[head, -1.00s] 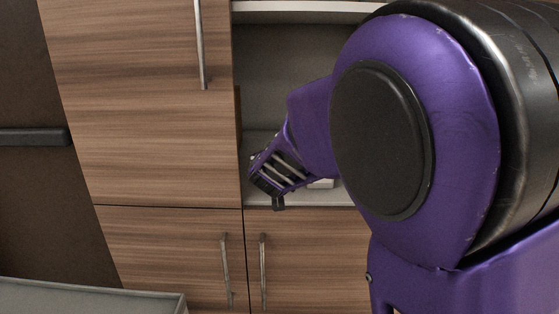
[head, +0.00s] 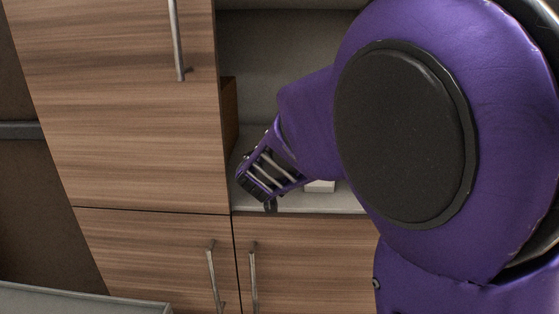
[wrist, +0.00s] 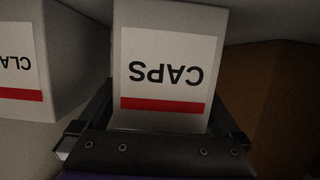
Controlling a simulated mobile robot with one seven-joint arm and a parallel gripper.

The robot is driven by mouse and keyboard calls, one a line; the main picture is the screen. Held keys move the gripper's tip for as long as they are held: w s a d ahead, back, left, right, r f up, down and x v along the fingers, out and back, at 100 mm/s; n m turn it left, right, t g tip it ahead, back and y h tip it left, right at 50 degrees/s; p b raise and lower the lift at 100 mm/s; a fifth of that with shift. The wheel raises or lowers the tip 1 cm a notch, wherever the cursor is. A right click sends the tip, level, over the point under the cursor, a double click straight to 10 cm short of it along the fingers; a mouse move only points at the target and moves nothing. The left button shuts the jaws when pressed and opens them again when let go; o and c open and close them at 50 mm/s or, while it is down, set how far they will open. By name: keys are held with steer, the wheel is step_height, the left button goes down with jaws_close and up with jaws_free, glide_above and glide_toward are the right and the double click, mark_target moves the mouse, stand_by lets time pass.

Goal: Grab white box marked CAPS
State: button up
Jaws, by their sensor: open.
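The white box marked CAPS (wrist: 163,68) fills the middle of the wrist view, its label upside down with a red band. My gripper (wrist: 160,110) is open, with one dark finger on each side of this box. The box stands between the fingers; I cannot tell whether they touch it. In the head view my gripper (head: 258,184) is at the front of an open cabinet shelf, partly hidden by my purple arm. A small white piece (head: 320,186) shows on the shelf beside it; I cannot tell which box it is.
A second white box (wrist: 58,60), with a label starting "CLA", stands close on the left in the wrist view. A brown surface (wrist: 285,100) is on the right. Wooden cabinet doors (head: 120,120) flank the shelf (head: 345,203), and a grey edge (head: 85,298) is at lower left.

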steer(key=shift+w, duration=0.1)
steer(key=shift+r, duration=0.1)
steer(key=c, duration=1.5)
